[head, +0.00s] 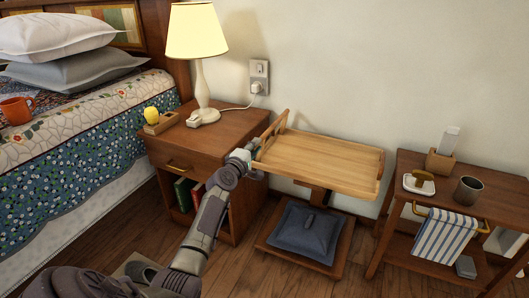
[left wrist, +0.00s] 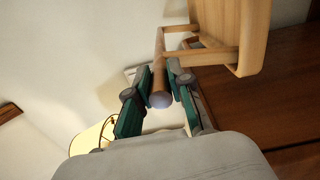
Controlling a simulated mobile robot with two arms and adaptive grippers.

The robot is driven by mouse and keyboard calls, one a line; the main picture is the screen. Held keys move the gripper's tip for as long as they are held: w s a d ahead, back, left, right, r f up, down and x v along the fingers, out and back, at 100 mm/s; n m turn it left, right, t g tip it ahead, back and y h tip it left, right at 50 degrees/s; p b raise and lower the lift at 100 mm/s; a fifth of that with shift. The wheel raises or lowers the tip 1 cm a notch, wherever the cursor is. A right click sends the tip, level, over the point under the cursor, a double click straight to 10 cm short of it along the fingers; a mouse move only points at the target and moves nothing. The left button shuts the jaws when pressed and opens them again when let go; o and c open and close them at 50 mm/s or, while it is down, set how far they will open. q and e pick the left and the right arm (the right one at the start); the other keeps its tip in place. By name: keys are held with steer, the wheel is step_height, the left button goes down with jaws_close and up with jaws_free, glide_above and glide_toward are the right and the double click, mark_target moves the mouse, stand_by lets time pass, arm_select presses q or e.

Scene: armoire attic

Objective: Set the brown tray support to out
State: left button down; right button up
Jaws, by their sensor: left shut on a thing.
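The brown tray support (head: 325,160) is a light wooden tray with raised rails, standing out between the nightstand and the side table above a low cushioned stool. My left gripper (head: 250,160) is at the tray's left front corner, beside the nightstand. In the left wrist view, the gripper's fingers (left wrist: 160,90) are shut around a wooden bar with a rounded, purplish end, joined to the tray (left wrist: 245,25). In the head view the fingers and the bar are small and partly hidden by my wrist. My right gripper is in neither view.
The nightstand (head: 225,124) carries a lamp (head: 197,45) and a small yellow item on a wooden holder. The stool with a blue cushion (head: 308,230) stands below the tray. The side table (head: 488,190) at right holds a cup and a striped towel. The bed is at left.

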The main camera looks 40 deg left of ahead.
arm_select(q)
steer(key=shift+s+a+n+b, duration=0.1)
steer(key=shift+s+a+n, duration=0.1)
steer(key=shift+a+n, duration=0.55)
steer(key=shift+s+a+n+b, duration=0.2)
steer(key=shift+a+n, duration=0.45)
steer(key=shift+a, duration=0.25)
steer(key=shift+s+a+n+b, duration=0.1)
steer(key=shift+s+a+n, duration=0.1)
steer(key=shift+a+n, duration=0.55)
steer(key=shift+a, duration=0.1)
steer(key=c, duration=1.1)
jaws_free()
steer(key=shift+o, duration=0.2)
steer(key=shift+s, duration=0.1)
steer(key=v, duration=1.1)
steer(key=shift+s, duration=0.4)
